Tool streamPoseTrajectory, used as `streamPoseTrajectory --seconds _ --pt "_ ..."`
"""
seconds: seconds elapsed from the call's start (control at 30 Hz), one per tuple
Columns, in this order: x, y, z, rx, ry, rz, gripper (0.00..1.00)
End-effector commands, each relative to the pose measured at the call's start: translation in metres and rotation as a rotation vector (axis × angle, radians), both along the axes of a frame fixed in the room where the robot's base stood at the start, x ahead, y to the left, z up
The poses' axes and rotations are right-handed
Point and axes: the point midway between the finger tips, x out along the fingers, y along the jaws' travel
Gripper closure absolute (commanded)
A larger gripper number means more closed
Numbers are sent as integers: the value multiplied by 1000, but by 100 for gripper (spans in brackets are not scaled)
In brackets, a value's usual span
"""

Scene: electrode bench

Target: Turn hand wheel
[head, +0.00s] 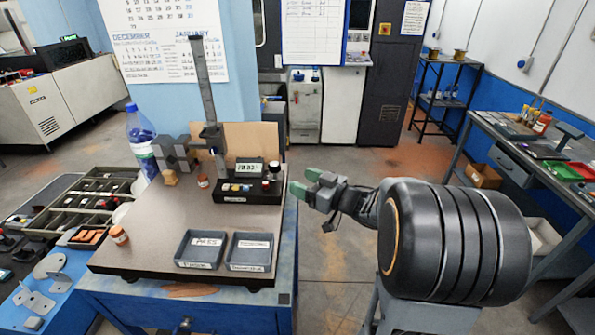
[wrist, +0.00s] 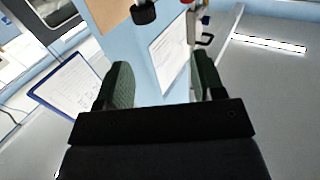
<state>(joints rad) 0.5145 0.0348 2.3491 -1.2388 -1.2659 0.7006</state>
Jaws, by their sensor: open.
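I cannot clearly make out a hand wheel in either view. A dark round part (wrist: 145,12) is at the top edge there, too cropped to name.
Two labelled trays, a PASS tray (head: 203,241) and another (head: 250,244), sit at the plate's front. A digital readout box (head: 247,188) is behind them. A bottle (head: 138,140) stands at the back left. A side bench (head: 545,155) is at right. Floor is clear between.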

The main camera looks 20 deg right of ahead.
Motion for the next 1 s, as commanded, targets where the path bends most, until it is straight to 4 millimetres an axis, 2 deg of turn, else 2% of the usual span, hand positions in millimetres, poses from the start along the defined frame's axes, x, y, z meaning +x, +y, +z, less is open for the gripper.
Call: streamPoseTrajectory --seconds 0.03,0.1,0.2,0.3,0.43,0.53,0.67,0.83,1.0 --pt "18 6 32 3 -41 11 38" --pt "54 -5 61 -16 -74 -92 38" --pt "98 -31 90 -98 -98 -293 38" --pt "131 -58 112 -186 -73 -486 38" --pt "156 -85 130 -290 32 -678 38" --pt "165 -98 136 -358 159 -767 38" --pt "166 -100 136 -439 361 -789 38" --pt "154 -77 131 -528 626 -644 38" --pt "129 -42 131 -607 803 -361 38"
